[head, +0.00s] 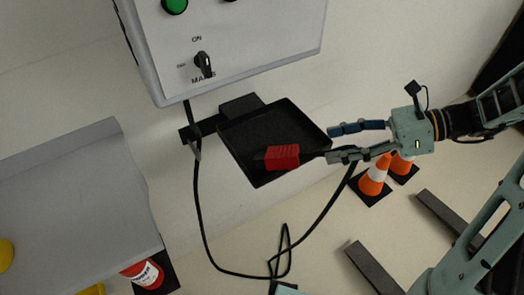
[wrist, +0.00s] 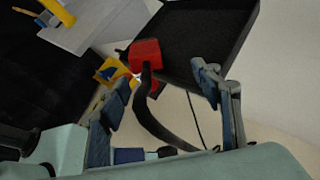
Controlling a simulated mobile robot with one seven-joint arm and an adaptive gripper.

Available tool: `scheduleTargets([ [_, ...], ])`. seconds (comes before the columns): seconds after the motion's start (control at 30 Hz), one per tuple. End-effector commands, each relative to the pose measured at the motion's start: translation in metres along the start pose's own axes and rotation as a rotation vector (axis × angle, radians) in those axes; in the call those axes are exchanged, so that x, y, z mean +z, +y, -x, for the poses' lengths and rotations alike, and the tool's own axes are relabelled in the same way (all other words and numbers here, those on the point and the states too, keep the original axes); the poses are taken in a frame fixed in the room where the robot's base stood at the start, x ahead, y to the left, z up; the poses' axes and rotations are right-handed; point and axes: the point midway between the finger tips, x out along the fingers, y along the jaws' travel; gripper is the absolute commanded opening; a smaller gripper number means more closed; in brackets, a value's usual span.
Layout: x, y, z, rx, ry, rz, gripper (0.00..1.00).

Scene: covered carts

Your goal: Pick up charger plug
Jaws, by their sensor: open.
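The charger plug (head: 282,157) is a red block with a black end, resting on a black tray (head: 258,122). Its black cable runs right, past the lower finger of my gripper, and loops down. In the wrist view the red plug (wrist: 145,55) is at upper middle, with its thick black cable coming down between the fingers. My gripper (head: 345,142) is open, at the tray's right edge, to the right of the plug. In the wrist view the open fingers (wrist: 165,88) stand apart, with the plug beyond their tips. I cannot tell whether a finger touches the cable.
A white control box (head: 235,45) with a green button and a black switch is above the tray. Orange and white cones (head: 373,180) stand below my gripper. A grey surface (head: 75,200) is at left, with a red and white can (head: 142,273) by it.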

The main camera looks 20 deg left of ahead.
Motion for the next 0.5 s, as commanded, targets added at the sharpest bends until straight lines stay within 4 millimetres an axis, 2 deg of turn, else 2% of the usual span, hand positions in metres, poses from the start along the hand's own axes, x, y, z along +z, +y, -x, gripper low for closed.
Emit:
scheduleTargets([
  [0.17,0.005,0.014,-0.009,0.06,-0.049,-0.087,0.59],
  [0.5,0.008,0.018,-0.057,0.065,-0.051,-0.091,0.59],
])
